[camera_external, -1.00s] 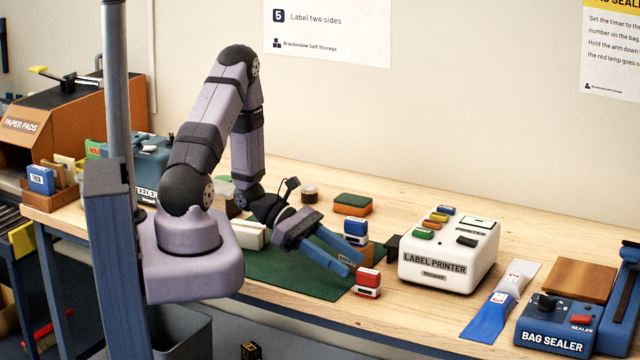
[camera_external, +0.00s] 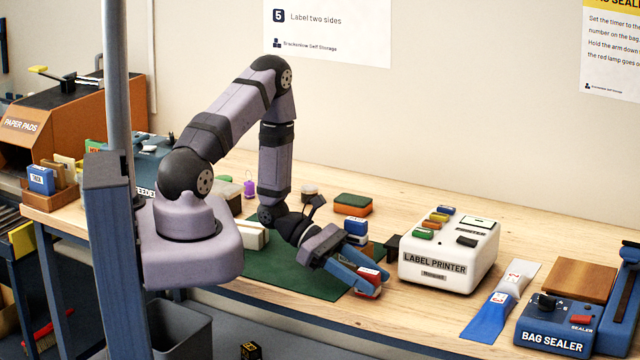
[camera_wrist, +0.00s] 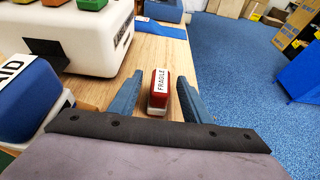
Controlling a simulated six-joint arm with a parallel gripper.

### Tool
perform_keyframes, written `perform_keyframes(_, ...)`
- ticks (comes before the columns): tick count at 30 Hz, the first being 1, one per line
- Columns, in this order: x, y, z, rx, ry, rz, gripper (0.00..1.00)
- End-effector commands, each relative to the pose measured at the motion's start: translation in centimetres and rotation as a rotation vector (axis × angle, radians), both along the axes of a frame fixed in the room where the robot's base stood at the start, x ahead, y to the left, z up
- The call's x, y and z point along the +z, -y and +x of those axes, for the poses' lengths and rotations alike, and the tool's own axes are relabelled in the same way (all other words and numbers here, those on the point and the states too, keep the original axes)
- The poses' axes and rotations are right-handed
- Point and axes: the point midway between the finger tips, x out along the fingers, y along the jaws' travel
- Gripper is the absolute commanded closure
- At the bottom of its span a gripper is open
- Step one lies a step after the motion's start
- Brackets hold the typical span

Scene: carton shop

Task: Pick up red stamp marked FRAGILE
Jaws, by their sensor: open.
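The red stamp (camera_wrist: 158,92) marked FRAGILE stands on the wooden table in the wrist view, its label facing up. In the external view the red stamp (camera_external: 370,277) is partly covered by my fingers. My gripper (camera_wrist: 154,88) is open, with one blue finger on each side of the stamp. A gap shows between the stamp and each finger in the wrist view.
A blue stamp (camera_wrist: 28,90) stands close on the left in the wrist view, and the blue stamp (camera_external: 355,228) is behind my gripper in the external view. The white label printer (camera_external: 440,262) is to the right. The table's front edge is near.

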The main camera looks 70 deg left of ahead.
Motion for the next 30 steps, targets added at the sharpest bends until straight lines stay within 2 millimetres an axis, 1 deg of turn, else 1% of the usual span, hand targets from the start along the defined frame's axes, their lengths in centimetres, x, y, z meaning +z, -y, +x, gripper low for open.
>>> perform_keyframes(5,0.0,0.0,0.0,0.0,0.001,0.001,0.56)
perform_keyframes(6,0.0,0.0,0.0,0.0,0.001,0.0,0.59)
perform_keyframes(11,0.0,0.0,0.0,0.0,0.001,0.0,0.97)
perform_keyframes(12,0.0,0.0,0.0,0.0,0.001,-0.001,1.0)
perform_keyframes(23,0.1,0.0,0.0,0.0,0.001,0.0,1.0)
perform_keyframes(30,1.0,-0.1,0.1,0.0,0.003,0.002,1.0)
